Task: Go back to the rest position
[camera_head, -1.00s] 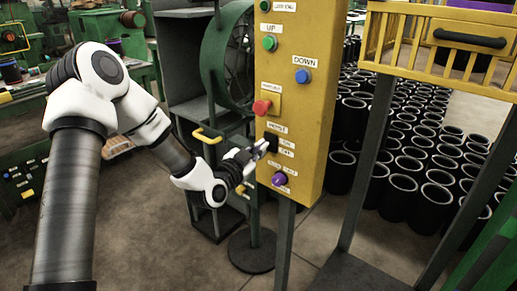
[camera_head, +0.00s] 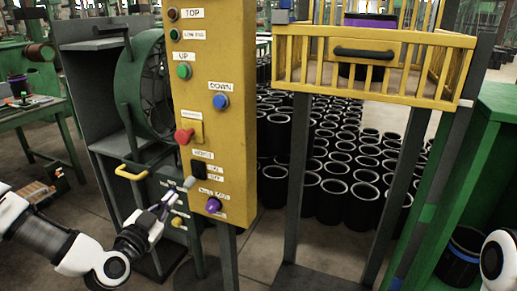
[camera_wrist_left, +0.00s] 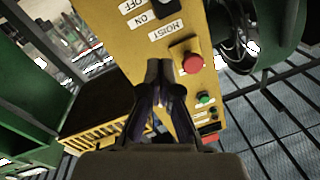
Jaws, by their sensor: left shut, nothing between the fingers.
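My left gripper (camera_head: 174,192) is shut and empty, at the lower left of the yellow control panel (camera_head: 236,120), just left of its black hoist switch (camera_head: 199,169). A small gap seems to show between them, but depth is hard to tell. In the left wrist view the shut fingers (camera_wrist_left: 160,75) point at the panel, with the red button (camera_wrist_left: 193,63) right of them. The panel also carries a green UP button (camera_head: 184,71), a blue DOWN button (camera_head: 221,102) and a purple knob (camera_head: 213,205). At the right edge a white arm part of mine shows, but no right gripper.
A yellow railed cage (camera_head: 365,62) on dark posts stands right of the panel. Many black rubber sleeves (camera_head: 362,203) stand on the floor behind it. A green machine (camera_head: 492,150) is at the right, and a dark shelf (camera_head: 97,75) at the left.

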